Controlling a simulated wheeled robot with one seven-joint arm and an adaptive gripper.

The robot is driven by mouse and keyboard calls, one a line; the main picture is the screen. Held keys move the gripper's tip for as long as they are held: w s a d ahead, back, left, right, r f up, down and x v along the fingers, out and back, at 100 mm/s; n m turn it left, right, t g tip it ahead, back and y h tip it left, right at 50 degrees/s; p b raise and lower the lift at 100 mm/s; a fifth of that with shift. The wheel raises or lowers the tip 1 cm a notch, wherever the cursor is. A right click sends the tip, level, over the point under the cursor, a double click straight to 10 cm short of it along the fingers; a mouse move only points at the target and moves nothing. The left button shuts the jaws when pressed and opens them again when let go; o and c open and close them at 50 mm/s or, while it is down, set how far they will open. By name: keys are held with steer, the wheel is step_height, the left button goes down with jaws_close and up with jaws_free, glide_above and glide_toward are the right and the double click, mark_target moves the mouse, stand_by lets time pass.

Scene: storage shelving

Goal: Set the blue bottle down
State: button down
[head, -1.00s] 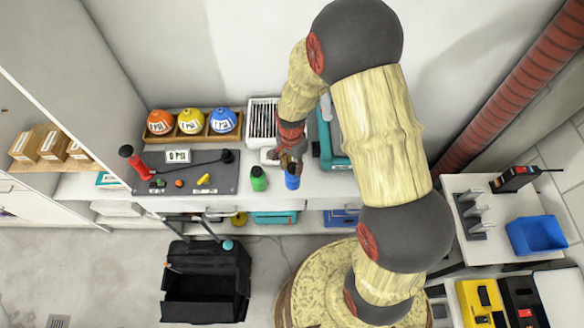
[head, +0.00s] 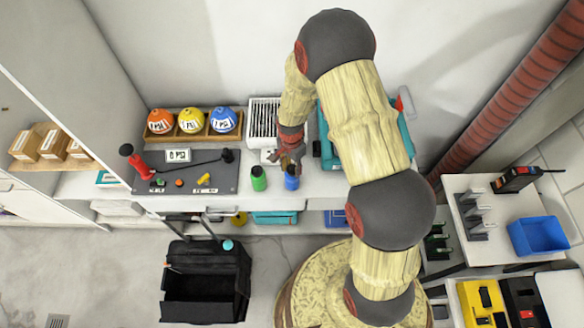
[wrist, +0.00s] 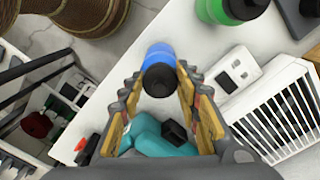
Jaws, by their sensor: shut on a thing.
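The blue bottle (head: 291,183) has a dark cap and is near the front edge of the white counter (head: 325,187). My gripper (head: 291,163) is above it, with its fingers around the bottle's top. In the wrist view the blue bottle (wrist: 158,57) is between the fingertips of my gripper (wrist: 157,80), cap toward the camera. The gripper is shut on it. The bottle looks upright. I cannot tell whether its base touches the counter. Part of its upper end is hidden by the fingers in the head view.
A green bottle (head: 259,178) stands just left of the blue one. A grey panel (head: 220,180) with small parts lies farther left. A white slatted box (head: 264,120) and a teal case (head: 331,150) are behind. A black open bin (head: 205,305) is on the floor.

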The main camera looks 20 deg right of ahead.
steer(key=c, duration=1.3)
jaws_free()
steer(key=s+r+n+t+p, duration=0.1)
steer(key=s+r+n, duration=0.2)
steer(key=r, duration=1.3)
steer(key=s+r+n+t, duration=0.2)
steer(key=s+r+n, duration=0.1)
steer(key=r, duration=1.3)
steer(key=s+r+n+t, duration=0.2)
steer(key=s+r+n, duration=0.4)
steer(key=s+r, duration=0.5)
steer(key=s, duration=0.4)
steer(key=shift+s+d+r+t, duration=0.15)
steer(key=shift+s+r+t, duration=0.05)
steer(key=shift+s+t, duration=0.2)
